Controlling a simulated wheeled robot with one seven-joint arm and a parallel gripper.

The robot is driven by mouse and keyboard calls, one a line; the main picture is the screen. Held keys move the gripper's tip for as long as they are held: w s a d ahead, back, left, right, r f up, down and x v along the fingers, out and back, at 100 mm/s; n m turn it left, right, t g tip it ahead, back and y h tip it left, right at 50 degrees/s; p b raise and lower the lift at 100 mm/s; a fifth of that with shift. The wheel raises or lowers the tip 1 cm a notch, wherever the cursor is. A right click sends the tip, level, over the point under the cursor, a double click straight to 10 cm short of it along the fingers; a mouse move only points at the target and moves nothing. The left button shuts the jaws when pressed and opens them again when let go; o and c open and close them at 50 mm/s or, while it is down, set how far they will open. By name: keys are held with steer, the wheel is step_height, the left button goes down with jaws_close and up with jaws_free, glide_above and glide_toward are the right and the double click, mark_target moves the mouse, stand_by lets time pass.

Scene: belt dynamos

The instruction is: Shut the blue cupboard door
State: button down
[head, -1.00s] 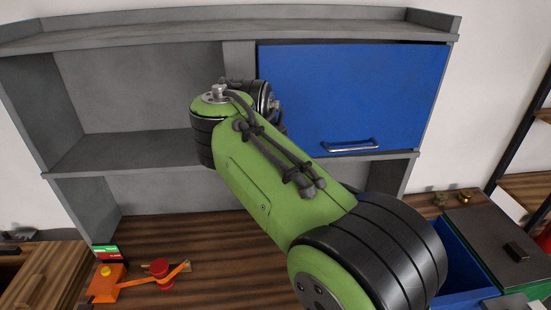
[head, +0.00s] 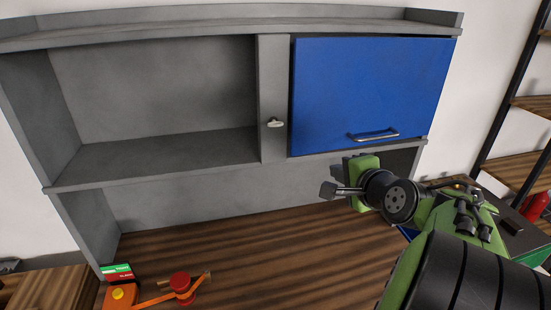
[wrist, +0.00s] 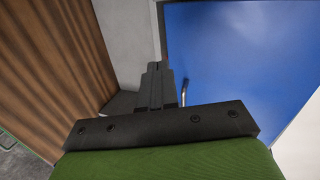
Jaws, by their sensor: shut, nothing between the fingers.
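The blue cupboard door (head: 370,90) covers the right compartment of the grey wall cupboard (head: 130,185). It lies close to the front, with a thin dark gap along its top and left edges; I cannot tell if it is fully flush. Its metal bar handle (head: 374,134) is near the bottom edge. My gripper (head: 328,190) is below the door's lower edge, apart from the handle in the head view, fingers pointing left. In the wrist view, its shut, empty fingers (wrist: 155,72) show beside the blue door (wrist: 245,60), with the handle (wrist: 184,92) just behind.
A small metal latch (head: 275,122) sits on the grey divider left of the door. The left compartment is open and empty. An orange and red device (head: 180,287) stands on the wooden counter (head: 240,240) below. A dark shelf rack (head: 510,110) is at right.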

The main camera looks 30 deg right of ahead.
steer(key=p, duration=0.2)
glide_toward(309, 144)
steer(key=shift+m+t, duration=0.4)
steer(key=w+f, duration=0.1)
steer(key=w+d+f, duration=0.1)
steer(key=w, duration=0.1)
steer(key=w+f, duration=0.1)
steer(key=w, duration=0.1)
steer(key=shift+d+f, duration=0.2)
steer(key=shift+f, duration=0.1)
steer(key=shift+w+f, duration=0.1)
steer(key=shift+w, duration=0.35)
steer(key=w+p, duration=0.1)
steer(key=w, duration=0.1)
steer(key=shift+w+d, duration=0.2)
steer(key=shift+w, duration=0.15)
steer(key=shift+r, duration=0.25)
